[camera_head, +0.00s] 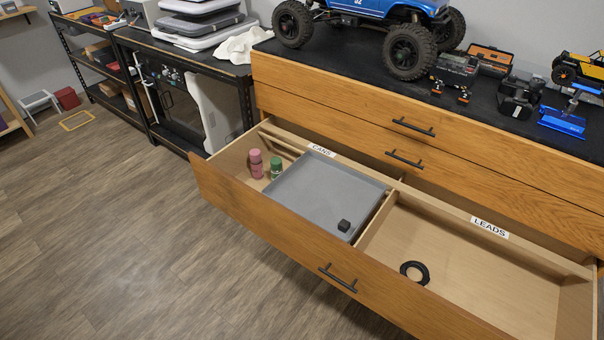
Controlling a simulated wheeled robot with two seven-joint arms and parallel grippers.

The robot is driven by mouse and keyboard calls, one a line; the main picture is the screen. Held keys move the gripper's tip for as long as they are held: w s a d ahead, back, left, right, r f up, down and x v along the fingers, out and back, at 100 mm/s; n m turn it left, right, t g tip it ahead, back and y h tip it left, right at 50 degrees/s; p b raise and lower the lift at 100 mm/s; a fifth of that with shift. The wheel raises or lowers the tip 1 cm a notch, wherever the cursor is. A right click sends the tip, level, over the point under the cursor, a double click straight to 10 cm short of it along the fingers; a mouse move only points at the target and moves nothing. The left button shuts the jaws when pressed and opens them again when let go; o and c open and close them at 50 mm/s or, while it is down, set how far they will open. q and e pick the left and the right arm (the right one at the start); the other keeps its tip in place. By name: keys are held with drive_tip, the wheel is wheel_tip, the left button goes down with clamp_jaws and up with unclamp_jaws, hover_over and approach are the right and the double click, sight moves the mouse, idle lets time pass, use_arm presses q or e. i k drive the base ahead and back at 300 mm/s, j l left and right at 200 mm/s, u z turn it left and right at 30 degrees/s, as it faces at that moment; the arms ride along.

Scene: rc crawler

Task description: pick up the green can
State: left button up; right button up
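A small green can (276,168) stands upright in the left compartment of an open wooden drawer (290,247), near its left end. A pink can (256,163) stands close to its left. A grey tray (318,190) lies just right of the green can, with a small black block (344,225) on its near right corner. The compartment carries a label reading CANS (322,151). Neither of my grippers shows in the head view.
The right compartment, labelled LEADS (490,228), holds a black ring-shaped item (414,272). A divider (376,215) separates the compartments. Above, the black worktop (350,60) bears a blue crawler truck (375,10) and tools. The floor (110,240) left of the drawer is clear.

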sight(276, 162)
drive_tip(key=i+j+z, duration=0.15)
drive_tip(key=z, duration=0.3)
drive_tip(key=i+j+z, duration=0.1)
drive_tip(key=j+z, duration=0.3)
drive_tip(key=i+j+z, duration=0.1)
drive_tip(key=z, duration=0.35)
drive_tip(key=j+z, duration=0.55)
drive_tip(key=j, duration=0.4)
drive_tip(key=j+z, duration=0.15)
drive_tip(key=j, duration=0.35)
drive_tip(key=k+j+z, duration=0.1)
drive_tip(key=j, duration=0.4)
drive_tip(key=k+j+z, duration=0.15)
drive_tip(key=j, duration=0.35)
drive_tip(key=j+z, duration=0.1)
drive_tip(key=j, duration=0.35)
